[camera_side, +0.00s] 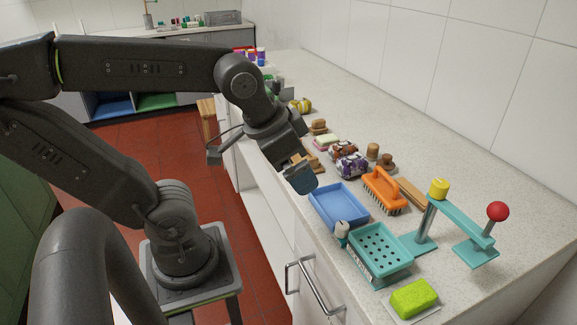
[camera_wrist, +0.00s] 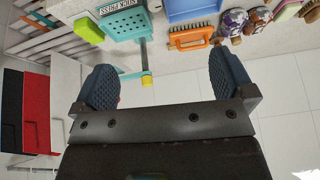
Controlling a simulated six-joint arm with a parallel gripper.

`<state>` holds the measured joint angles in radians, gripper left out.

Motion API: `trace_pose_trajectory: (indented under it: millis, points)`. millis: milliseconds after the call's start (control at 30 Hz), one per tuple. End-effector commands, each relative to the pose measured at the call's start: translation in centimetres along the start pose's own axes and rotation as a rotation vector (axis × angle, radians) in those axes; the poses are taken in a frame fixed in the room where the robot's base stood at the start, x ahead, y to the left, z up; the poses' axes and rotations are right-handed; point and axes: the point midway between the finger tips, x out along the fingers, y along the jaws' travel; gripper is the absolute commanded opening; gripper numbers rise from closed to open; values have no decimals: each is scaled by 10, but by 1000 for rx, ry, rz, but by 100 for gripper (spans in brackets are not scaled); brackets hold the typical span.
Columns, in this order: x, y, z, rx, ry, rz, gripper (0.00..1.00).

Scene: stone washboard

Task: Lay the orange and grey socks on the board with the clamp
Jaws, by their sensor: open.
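My gripper (camera_side: 300,177) is open and empty above the counter's front edge, near the far end of the blue tray. Its two dark blue fingers stand wide apart in the wrist view (camera_wrist: 164,82). A brownish-orange and pale bundle (camera_side: 343,149) and a purple and white bundle (camera_side: 352,166) lie beyond the tray; they look like rolled socks, but I cannot tell which is orange and grey. A teal perforated board (camera_side: 381,246) stands near the counter's front; its label, upside down in the wrist view (camera_wrist: 125,25), seems to read "SOCK PRESS". A teal clamp-like stand (camera_side: 462,222) is behind it.
The blue tray (camera_side: 339,205) lies between my gripper and the perforated board. An orange brush (camera_side: 384,190) lies right of the tray. A lime sponge (camera_side: 413,298) is at the near end. A red ball (camera_side: 498,211) and yellow knob (camera_side: 438,188) rise above the stand.

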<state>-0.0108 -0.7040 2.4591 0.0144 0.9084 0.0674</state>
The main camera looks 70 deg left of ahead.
Motion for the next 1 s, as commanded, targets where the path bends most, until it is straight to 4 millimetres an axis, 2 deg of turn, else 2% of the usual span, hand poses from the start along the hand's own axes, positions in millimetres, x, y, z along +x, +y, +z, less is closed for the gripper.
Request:
trace_pose_trajectory:
  millis: [33, 133, 400, 667, 767, 833, 1000]
  points:
    - [0, 3, 6, -30, 9, 8, 98]
    - [0, 5, 11, -64, 15, 17, 88]
    - [0, 5, 11, -69, 14, 17, 64]
    - [0, 4, 9, -67, 11, 15, 64]
    - [-1, -1, -5, -67, -7, 6, 64]
    - [-2, -9, -23, -63, -33, -3, 64]
    - [6, -41, -83, -52, -120, -27, 64]
